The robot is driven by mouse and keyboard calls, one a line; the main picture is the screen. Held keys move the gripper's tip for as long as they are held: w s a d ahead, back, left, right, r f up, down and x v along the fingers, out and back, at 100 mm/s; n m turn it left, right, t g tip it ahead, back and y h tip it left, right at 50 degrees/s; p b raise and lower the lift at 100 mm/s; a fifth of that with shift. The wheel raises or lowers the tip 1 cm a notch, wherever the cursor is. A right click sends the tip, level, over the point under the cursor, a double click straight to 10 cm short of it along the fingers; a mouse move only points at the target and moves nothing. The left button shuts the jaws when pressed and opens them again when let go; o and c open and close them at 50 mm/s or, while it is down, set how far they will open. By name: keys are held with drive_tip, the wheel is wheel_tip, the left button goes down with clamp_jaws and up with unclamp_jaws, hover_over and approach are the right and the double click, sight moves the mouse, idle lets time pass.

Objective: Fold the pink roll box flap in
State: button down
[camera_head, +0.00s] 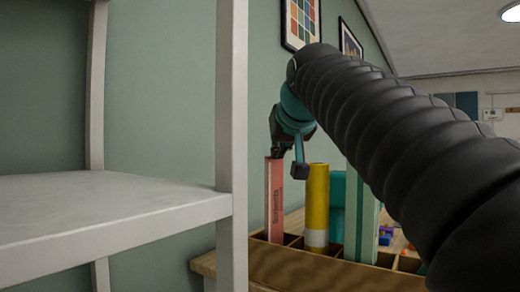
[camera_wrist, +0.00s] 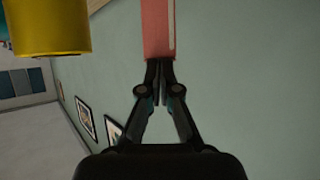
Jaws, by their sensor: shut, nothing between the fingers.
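The pink roll box (camera_head: 274,202) is tall and narrow and stands upright in a divided wooden holder (camera_head: 325,273), with dark lettering on its side. My gripper (camera_head: 277,152) is at the box's top end in the head view. In the wrist view my gripper (camera_wrist: 160,68) is shut and empty, its fingertips close together at the near edge of the pink box (camera_wrist: 157,28). I cannot tell whether they touch it. The flap is not clearly visible in either view.
A yellow roll (camera_head: 317,200) stands just right of the pink box, and a green box (camera_head: 361,217) stands beyond it. A white shelf (camera_head: 105,212) with an upright post fills the left side. Framed pictures hang on the green wall.

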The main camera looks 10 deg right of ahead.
drive_tip(key=shift+r, duration=0.15)
drive_tip(key=shift+r+p, duration=0.7)
drive_tip(key=shift+p, duration=0.15)
drive_tip(key=r+p+v, duration=0.1)
drive_tip(key=p+v, duration=0.2)
drive_tip(key=v, duration=0.8)
drive_tip(key=shift+p, duration=0.35)
